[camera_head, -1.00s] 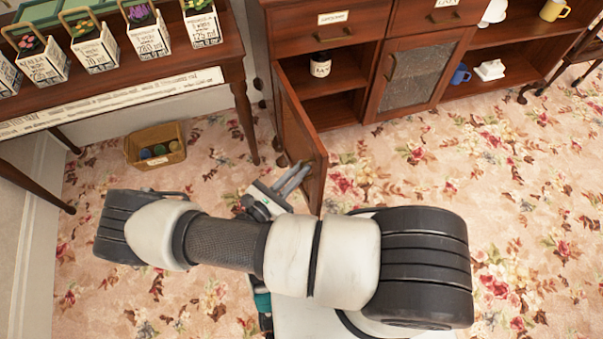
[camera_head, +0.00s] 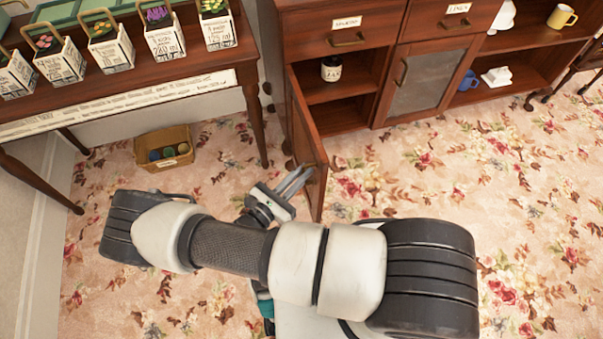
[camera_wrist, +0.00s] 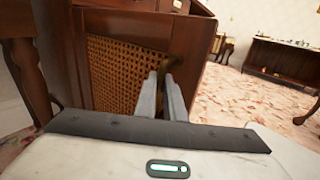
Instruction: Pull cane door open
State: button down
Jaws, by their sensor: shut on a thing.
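The cane door (camera_head: 305,143) is a brown wooden door on the left of the cabinet, and it stands swung wide open toward me. The wrist view shows its woven cane panel (camera_wrist: 115,72) in a dark wood frame. My gripper (camera_head: 306,174) is at the outer edge of the door, on its left side. In the wrist view my gripper's fingers (camera_wrist: 168,80) are close together at the brass handle (camera_wrist: 151,62), shut on it. The fingers hide part of the handle.
The open compartment holds a labelled jar (camera_head: 331,69). A second, glazed door (camera_head: 419,82) to the right is shut. A table (camera_head: 245,66) with flower boxes stands at the left, with a crate of balls (camera_head: 163,147) below. The flowered carpet (camera_head: 500,200) is clear at right.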

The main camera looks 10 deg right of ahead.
jog(key=c, duration=1.9)
grip_release()
jog(key=shift+w+a+r, duration=0.2)
jog(key=shift+w+a, duration=0.05)
jog(key=shift+w, duration=0.3)
jog(key=shift+o, duration=0.2)
jog(key=shift+s+d, duration=0.1)
jog(key=shift+s+d, duration=0.1)
jog(key=shift+s, duration=0.05)
jog(key=p+v, duration=0.1)
jog(key=v, duration=1.6)
jog(key=shift+s, duration=0.3)
jog(key=shift+r, duration=0.1)
